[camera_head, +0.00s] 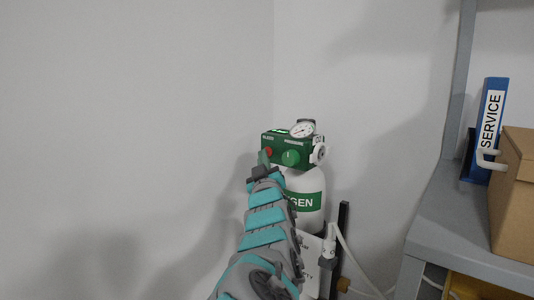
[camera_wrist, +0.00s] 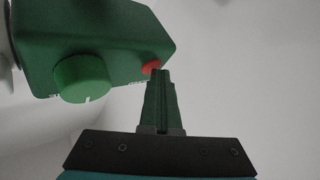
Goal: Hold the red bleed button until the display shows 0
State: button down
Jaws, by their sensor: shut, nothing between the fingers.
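The green regulator box (camera_head: 281,150) sits on top of the white oxygen cylinder (camera_head: 308,186). Its red bleed button (camera_head: 268,151) is on the left of the front face. In the wrist view the red button (camera_wrist: 151,66) shows right at the tips of my shut gripper (camera_wrist: 158,74); I cannot tell whether the tips touch or press it. In the head view my gripper (camera_head: 264,160) is just below the button, its tips partly covering that area. The display (camera_head: 278,131) on top glows green, but its digits are too small to read.
A green knob (camera_head: 291,158) is right of the button, with a round gauge (camera_head: 302,129) above. A grey shelf (camera_head: 455,232) at the right holds a cardboard box (camera_head: 514,195) and a blue SERVICE binder (camera_head: 490,125). The wall is bare to the left.

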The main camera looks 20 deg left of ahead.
jog(key=shift+s, duration=0.1)
jog(key=shift+s+a+b, duration=0.3)
jog(key=shift+s+b, duration=0.3)
jog(key=shift+b, duration=0.2)
jog(key=shift+s+a+b, duration=0.3)
jog(key=shift+s+b, duration=0.4)
jog(key=shift+s, duration=0.05)
jog(key=shift+s+a+b, duration=0.35)
jog(key=shift+s+b, duration=0.4)
jog(key=shift+s, duration=0.05)
jog(key=shift+s+a+b, duration=0.3)
jog(key=shift+s+b, duration=0.4)
jog(key=shift+s, duration=0.05)
